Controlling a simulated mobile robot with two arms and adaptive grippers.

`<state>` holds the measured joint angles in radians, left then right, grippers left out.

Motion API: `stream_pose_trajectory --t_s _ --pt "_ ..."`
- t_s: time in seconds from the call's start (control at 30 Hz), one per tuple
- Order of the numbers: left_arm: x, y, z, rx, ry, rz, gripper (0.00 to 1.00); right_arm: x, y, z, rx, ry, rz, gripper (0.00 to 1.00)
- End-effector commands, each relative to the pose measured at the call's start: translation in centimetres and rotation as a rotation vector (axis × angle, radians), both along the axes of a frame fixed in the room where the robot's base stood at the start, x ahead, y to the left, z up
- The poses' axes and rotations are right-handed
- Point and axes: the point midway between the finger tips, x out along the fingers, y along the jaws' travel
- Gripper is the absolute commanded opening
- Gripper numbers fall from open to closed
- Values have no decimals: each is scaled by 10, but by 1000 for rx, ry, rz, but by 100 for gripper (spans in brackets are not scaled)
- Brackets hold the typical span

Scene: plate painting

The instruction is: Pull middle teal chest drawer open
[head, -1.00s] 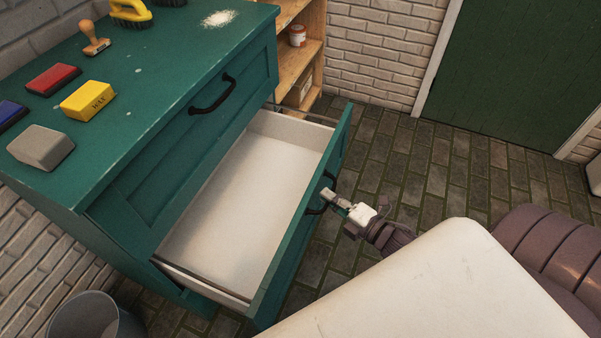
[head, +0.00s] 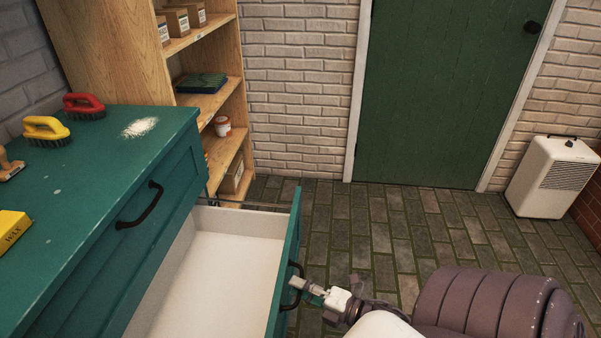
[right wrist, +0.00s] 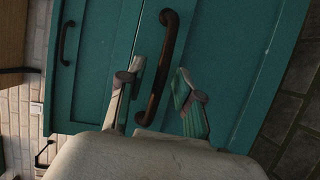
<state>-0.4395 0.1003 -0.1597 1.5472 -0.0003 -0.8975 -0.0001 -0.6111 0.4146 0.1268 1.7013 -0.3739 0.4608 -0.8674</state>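The teal chest (head: 92,190) stands at the left in the head view. The drawer below its top drawer is pulled well out, and its pale inside (head: 215,265) is empty. The dark handle (head: 294,285) is on this drawer's teal front (head: 286,250). My right gripper (head: 312,289) is at this handle. In the right wrist view the fingers of my right gripper (right wrist: 160,85) are spread, one on each side of the dark handle (right wrist: 169,45). I cannot tell whether either finger touches it. My left gripper is out of view.
The top drawer, with its handle (head: 139,206), is closed. A wax block (head: 10,230) and brushes (head: 46,131) lie on the chest top. A wooden shelf (head: 240,110) stands behind. The brick floor (head: 375,235) to the right is clear up to the green door (head: 440,90) and white heater (head: 550,180).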

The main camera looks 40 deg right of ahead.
Motion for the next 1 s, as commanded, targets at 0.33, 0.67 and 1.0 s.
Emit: stream_pose_trajectory --t_s 0.33,0.67,1.0 --pt "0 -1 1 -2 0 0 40 -4 -1 0 0 0 0 37" --pt "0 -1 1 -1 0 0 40 -63 -17 6 1 4 -1 37" --pt "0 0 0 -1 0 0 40 -111 -31 12 0 1 -1 37"
